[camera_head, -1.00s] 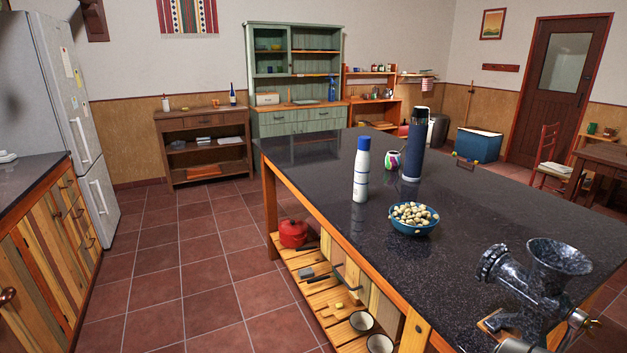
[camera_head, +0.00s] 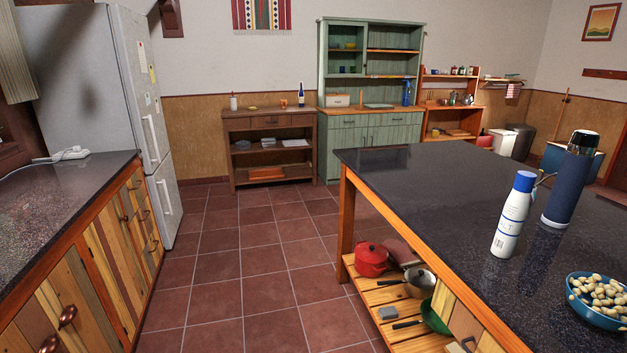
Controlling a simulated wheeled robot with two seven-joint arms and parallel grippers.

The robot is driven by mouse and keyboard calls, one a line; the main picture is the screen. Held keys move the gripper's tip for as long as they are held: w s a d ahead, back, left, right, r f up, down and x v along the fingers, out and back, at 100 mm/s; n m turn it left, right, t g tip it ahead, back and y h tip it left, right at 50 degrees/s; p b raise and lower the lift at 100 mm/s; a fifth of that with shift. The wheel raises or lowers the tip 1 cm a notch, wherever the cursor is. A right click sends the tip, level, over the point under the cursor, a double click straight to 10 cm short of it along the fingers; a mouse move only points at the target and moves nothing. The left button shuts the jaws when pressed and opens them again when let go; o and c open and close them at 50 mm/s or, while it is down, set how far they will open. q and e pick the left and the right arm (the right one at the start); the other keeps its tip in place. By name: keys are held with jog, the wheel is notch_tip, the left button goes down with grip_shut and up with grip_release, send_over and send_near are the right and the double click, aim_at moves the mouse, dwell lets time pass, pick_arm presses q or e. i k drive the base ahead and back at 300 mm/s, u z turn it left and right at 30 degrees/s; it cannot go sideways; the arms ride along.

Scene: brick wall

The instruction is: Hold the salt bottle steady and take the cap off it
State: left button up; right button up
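A white bottle with a blue cap (camera_head: 524,181) stands upright on the dark island counter; its white body (camera_head: 509,226) carries a label with small print. I take it to be the salt bottle, though the label is too small to read. The cap sits on the bottle. Neither of my grippers is in view.
The island counter (camera_head: 420,180) is clear at its left end. A tall dark blue flask (camera_head: 570,185) stands behind the bottle, and a blue bowl of nuts (camera_head: 598,314) is at right. A red pot (camera_head: 371,259) sits on the lower shelf. Tiled floor (camera_head: 250,260) is open between island and left cabinets (camera_head: 90,260).

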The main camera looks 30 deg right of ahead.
aim_at(511, 221)
jog(key=i, duration=3)
jog(key=z, duration=4.1)
